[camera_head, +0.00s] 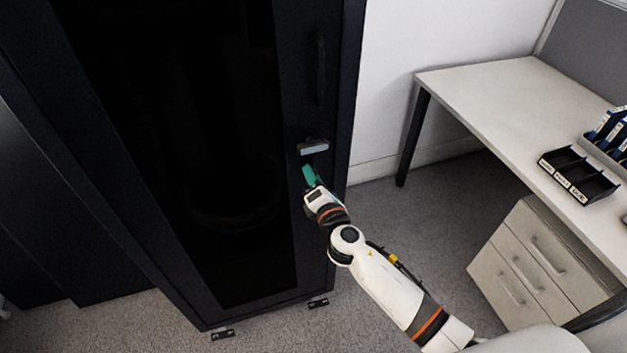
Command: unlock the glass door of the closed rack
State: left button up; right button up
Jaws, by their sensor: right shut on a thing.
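The closed rack (345,60) is tall and black, with a dark glass door (190,130) that is shut. A silver lock or latch (313,146) sits on the door's right frame, below a long dark vertical handle (320,70). My right gripper (311,184) is just below the silver latch, shut on a small teal thing (309,174). The teal thing is close under the latch; I cannot tell whether they touch. Its full shape is partly hidden by the gripper. My left gripper is not in view.
A white desk (490,85) stands to the right, with a black sorting tray (578,176) and blue-labelled holders on it. A drawer cabinet (535,270) is under it. Grey carpet (410,215) lies open between rack and desk.

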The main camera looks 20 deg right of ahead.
jog(key=shift+m+b, duration=0.8)
jog(key=shift+m, duration=6.9)
jog(key=o, duration=1)
jog(key=shift+s, duration=0.1)
jog(key=s+b, duration=0.1)
jog(key=s, duration=1.1)
jog(key=shift+d, duration=0.2)
jog(key=shift+w, duration=0.1)
